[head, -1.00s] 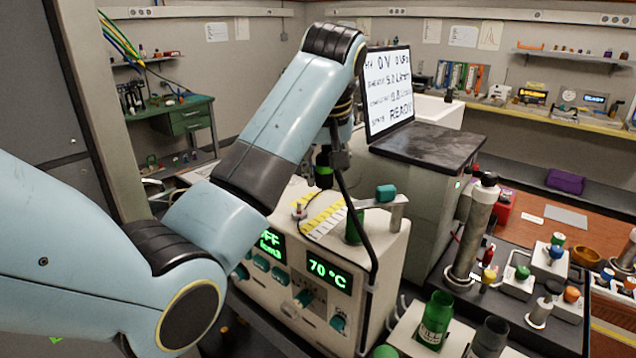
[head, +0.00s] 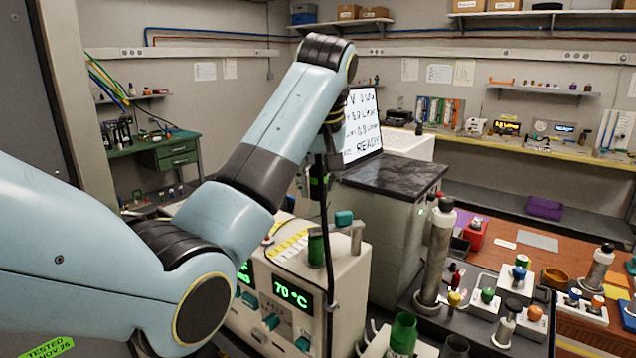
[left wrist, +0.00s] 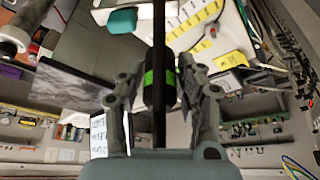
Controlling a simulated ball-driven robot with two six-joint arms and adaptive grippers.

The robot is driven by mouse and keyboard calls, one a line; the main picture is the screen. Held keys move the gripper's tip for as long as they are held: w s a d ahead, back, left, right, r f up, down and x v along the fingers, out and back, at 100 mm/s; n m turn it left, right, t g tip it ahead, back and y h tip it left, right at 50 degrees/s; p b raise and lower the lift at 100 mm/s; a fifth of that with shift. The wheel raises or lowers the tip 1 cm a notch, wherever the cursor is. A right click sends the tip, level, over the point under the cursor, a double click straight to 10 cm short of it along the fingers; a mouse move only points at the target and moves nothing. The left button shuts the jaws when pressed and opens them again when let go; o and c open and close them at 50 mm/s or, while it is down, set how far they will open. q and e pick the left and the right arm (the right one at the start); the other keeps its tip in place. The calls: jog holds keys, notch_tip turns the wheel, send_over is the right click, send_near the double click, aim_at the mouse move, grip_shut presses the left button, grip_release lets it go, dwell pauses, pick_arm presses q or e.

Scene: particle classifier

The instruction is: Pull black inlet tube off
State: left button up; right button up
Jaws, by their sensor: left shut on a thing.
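My left gripper (head: 317,170) is above the beige machine (head: 320,262) in the head view. In the left wrist view, its fingers (left wrist: 165,88) are shut on the black inlet tube (left wrist: 159,28), at a thick black fitting with a bright green band (left wrist: 150,78). In the head view the banded fitting (head: 318,184) is above the machine top, and the black tube (head: 330,275) hangs from it down past the machine's front. A green cylinder (head: 316,249) stands on the machine top below the gripper. My right gripper is not in view.
A teal-capped part (head: 344,218) and a grey metal post (head: 357,238) stand beside the green cylinder. A black-topped cabinet (head: 400,178) with a screen (head: 362,125) is behind. Green glassware (head: 403,333) is at the front. Bottles and a steel column (head: 436,255) crowd the right.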

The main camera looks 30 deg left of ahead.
aim_at(318, 164)
pick_arm(q)
jog(key=shift+r, duration=2)
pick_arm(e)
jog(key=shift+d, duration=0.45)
